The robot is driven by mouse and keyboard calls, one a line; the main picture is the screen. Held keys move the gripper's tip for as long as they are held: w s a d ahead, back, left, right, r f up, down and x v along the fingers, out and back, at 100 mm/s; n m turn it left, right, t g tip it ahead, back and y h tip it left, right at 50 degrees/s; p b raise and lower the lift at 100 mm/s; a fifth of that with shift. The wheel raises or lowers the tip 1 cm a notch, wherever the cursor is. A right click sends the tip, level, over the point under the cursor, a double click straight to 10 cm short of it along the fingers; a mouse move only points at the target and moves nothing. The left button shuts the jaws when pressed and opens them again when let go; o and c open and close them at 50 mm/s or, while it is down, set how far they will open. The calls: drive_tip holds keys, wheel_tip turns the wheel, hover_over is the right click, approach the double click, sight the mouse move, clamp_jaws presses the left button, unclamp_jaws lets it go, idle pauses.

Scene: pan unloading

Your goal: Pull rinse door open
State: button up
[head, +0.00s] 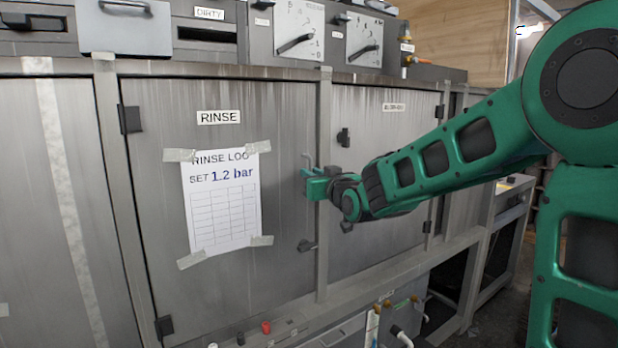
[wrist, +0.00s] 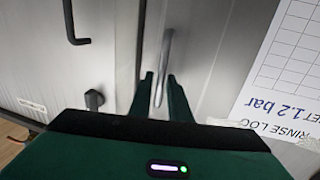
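The rinse door (head: 150,200) is a grey metal panel with a RINSE label (head: 219,118) and a taped paper log sheet (head: 222,205). It looks shut, flush with its frame. Its slim metal handle (wrist: 166,60) is upright near the door's right edge; in the head view its upper part (head: 305,158) shows above my gripper. My gripper (head: 306,183) is at that handle. In the wrist view, my gripper's two green fingers (wrist: 163,95) stand on either side of the handle, with narrow gaps visible.
A blow-off door (head: 380,200) lies right of the frame post (head: 323,110). It has a dark latch (head: 343,138), and its black bar handle (wrist: 72,25) shows in the wrist view. Pipes and fittings (head: 385,315) stand below.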

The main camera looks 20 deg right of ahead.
drive_tip(key=shift+w, duration=0.65)
clamp_jaws()
